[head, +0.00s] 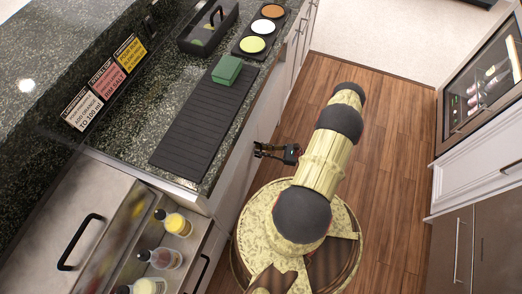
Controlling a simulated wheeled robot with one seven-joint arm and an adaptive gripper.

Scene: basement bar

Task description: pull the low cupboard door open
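The low white cupboard front (234,187) runs under the dark stone counter on the left, seen steeply from above. Its face is strongly foreshortened, and I cannot make out a handle or an open gap near my gripper. My gripper (258,150) is small and dark in this view. It points left towards the cupboard front, close to it, with its two fingers apart and nothing seen between them. I cannot tell whether it touches the front.
The counter (172,95) bears a black mat (205,118), a green box (227,69) and a caddy (208,27). An open bottle well (135,222) is at lower left. Brown doors (455,245) and a glass-fronted cooler (485,85) stand right. Wooden floor (385,130) between is clear.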

